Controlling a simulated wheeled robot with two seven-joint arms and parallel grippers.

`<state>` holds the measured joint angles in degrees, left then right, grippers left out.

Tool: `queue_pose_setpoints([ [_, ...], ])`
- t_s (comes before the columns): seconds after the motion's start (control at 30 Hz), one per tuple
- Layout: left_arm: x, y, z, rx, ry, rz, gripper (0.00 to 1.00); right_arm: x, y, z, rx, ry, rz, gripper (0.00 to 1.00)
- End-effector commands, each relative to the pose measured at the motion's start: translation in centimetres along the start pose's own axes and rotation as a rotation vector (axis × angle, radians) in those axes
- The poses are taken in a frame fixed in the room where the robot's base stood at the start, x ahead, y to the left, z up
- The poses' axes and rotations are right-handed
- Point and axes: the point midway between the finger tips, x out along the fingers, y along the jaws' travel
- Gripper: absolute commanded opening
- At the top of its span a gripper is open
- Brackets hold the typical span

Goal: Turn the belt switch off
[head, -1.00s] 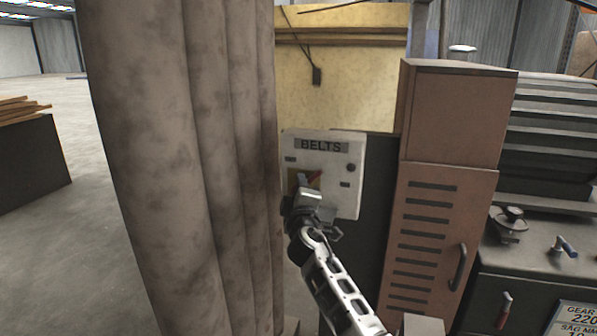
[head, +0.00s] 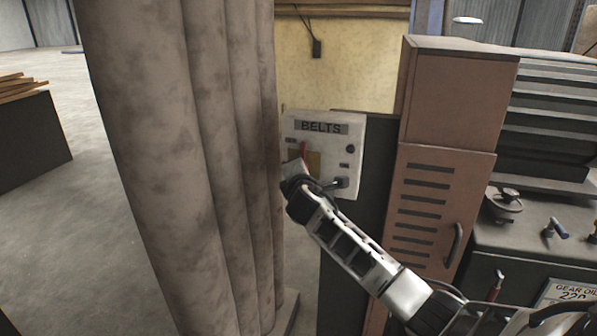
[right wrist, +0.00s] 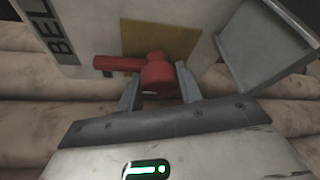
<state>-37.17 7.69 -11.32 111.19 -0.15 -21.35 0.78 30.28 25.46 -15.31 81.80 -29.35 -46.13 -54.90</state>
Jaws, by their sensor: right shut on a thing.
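The white belt switch box (head: 357,158) with its BELTS label stands behind the thick column, centre in the head view. Its red switch handle (head: 303,150) points up towards the label. In the right wrist view the red handle (right wrist: 122,63) runs left from a round red hub in front of a yellow plate (right wrist: 162,38). My right gripper (head: 297,172) is at the switch, its fingers (right wrist: 158,84) on either side of the hub, shut on the switch. The gripper hides the lower part of the switch in the head view. My left gripper is not in view.
A thick stained column (head: 180,150) stands close on the left of the box. A brown vented cabinet (head: 435,210) stands on the right, with a dark workbench (head: 545,225) beyond it. Open floor (head: 60,220) lies at the left.

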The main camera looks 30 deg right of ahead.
Motion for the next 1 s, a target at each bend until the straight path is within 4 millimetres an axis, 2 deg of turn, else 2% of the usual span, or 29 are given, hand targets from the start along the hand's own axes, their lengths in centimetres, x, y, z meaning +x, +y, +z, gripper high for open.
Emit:
queue_pose_setpoints([
  [0.6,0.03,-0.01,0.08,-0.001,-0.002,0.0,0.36,0.0,-0.07,-0.04,-0.043,0.0,-0.017,0.13],
  [0.63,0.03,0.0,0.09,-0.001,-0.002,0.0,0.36,0.0,-0.07,-0.04,-0.043,0.0,-0.017,0.38],
  [0.7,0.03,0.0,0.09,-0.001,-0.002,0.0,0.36,0.0,-0.07,-0.03,-0.042,0.0,-0.017,0.57],
  [1.0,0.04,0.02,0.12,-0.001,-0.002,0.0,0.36,-0.07,-0.04,-0.03,-0.04,0.0,-0.016,0.57],
])
